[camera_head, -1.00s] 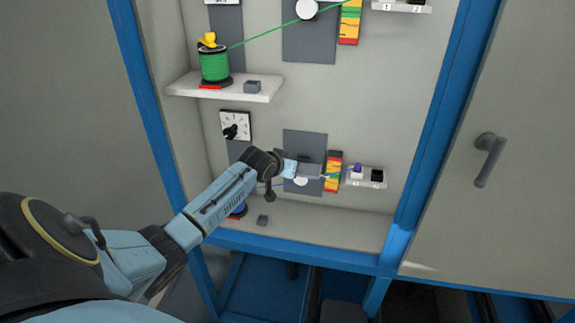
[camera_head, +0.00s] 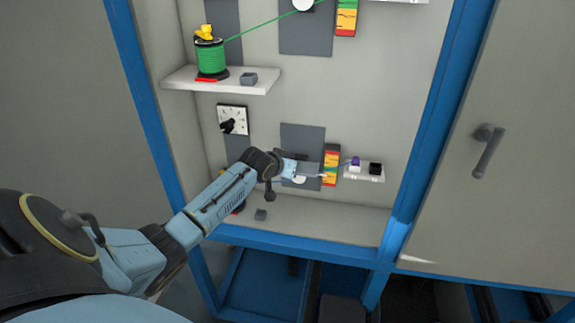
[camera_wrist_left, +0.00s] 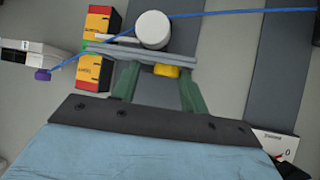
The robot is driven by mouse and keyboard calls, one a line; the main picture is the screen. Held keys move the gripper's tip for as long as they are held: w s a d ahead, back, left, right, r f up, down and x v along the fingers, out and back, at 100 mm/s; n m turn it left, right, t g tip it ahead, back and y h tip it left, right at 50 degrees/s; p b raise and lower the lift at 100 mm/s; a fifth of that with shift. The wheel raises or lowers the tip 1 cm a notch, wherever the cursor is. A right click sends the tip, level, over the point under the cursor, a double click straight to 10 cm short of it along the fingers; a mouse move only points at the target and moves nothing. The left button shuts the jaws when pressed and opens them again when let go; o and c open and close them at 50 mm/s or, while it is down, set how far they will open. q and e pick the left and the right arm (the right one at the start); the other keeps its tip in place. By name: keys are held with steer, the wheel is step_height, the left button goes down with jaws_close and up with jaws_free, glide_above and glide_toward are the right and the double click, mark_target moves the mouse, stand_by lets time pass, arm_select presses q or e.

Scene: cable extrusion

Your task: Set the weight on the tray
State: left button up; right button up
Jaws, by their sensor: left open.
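My left gripper (camera_wrist_left: 157,80) has its green fingers apart in the left wrist view. In the head view the left gripper (camera_head: 312,171) is in front of the lower dark wall panel. A small yellow piece (camera_wrist_left: 166,71), which may be the weight, shows between the fingers, partly hidden by a grey bar. This long grey bar (camera_wrist_left: 215,55), which may be the tray, lies across the fingertips, below a white round wheel (camera_wrist_left: 152,30). I cannot tell whether the yellow piece rests on the bar. My right gripper is not in view.
A red, orange and green scale (camera_head: 331,164) stands right of the gripper, then a white ledge (camera_head: 363,173) with a purple piece and a black piece. A blue cable (camera_wrist_left: 225,14) crosses near the wheel. A green spool (camera_head: 211,60) stands on the upper shelf. Blue frame posts border the bay.

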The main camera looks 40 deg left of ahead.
arm_select(q)
steer(key=shift+s+a, duration=0.15)
steer(key=shift+a, duration=0.45)
steer(key=d+p+v, duration=0.1)
steer(key=v, duration=1.2)
steer(key=shift+r, duration=0.15)
steer(key=shift+d, duration=0.1)
steer(key=s+d+r+p, duration=0.1)
steer(key=s+d+p, duration=0.2)
steer(key=s+p, duration=0.2)
steer(key=shift+p, duration=0.5)
